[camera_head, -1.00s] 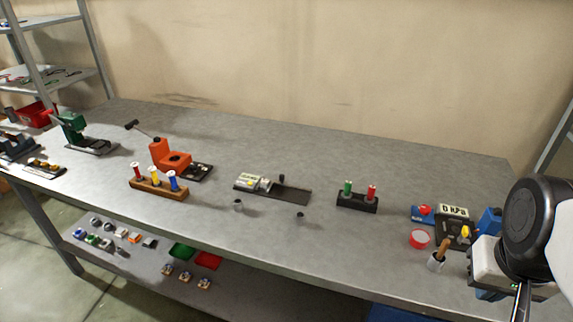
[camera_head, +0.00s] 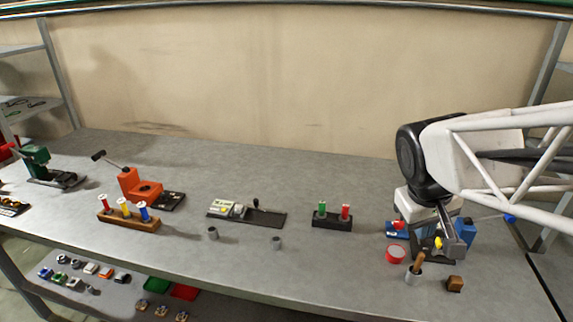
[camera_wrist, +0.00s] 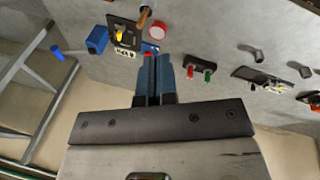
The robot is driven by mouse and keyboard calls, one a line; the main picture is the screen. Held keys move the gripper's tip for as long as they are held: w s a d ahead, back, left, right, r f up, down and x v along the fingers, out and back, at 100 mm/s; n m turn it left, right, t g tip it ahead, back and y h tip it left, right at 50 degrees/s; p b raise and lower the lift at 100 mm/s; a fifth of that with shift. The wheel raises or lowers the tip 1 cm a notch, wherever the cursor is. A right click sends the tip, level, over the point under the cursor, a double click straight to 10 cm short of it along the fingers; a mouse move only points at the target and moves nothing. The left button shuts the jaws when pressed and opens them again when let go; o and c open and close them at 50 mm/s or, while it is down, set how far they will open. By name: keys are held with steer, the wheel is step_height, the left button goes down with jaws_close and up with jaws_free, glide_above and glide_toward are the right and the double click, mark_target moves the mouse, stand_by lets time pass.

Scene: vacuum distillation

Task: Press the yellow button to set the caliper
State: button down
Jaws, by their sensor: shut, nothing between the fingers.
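The caliper (camera_head: 250,213) is a black slab with a pale housing and small display at its left end. It lies mid-table in the head view. A small yellow spot, seemingly the yellow button (camera_head: 223,211), shows on the housing. The caliper (camera_wrist: 262,77) also shows at the right of the wrist view. My gripper (camera_wrist: 153,58) is shut and empty, its two dark blue fingers side by side. In the head view it is at the right end of the table, well right of the caliper; its fingertips are hard to make out there.
A black holder (camera_head: 333,222) with green and red pieces stands between the caliper and my arm. Two small grey cups (camera_head: 276,243) stand in front of the caliper. The table behind the caliper is clear.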

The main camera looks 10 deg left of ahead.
steer(key=w+a+n+t+h, duration=0.15)
steer(key=w+a+n, duration=0.35)
steer(key=w+a, duration=0.7)
steer(key=n+t, duration=0.5)
steer(key=n, duration=0.8)
glide_above(224, 210)
step_height(224, 210, down, 14)
steer(key=shift+f+g+h, duration=0.15)
steer(key=shift+g+h, duration=0.1)
steer(key=shift+f, duration=0.1)
steer(key=shift+f, duration=4.3)
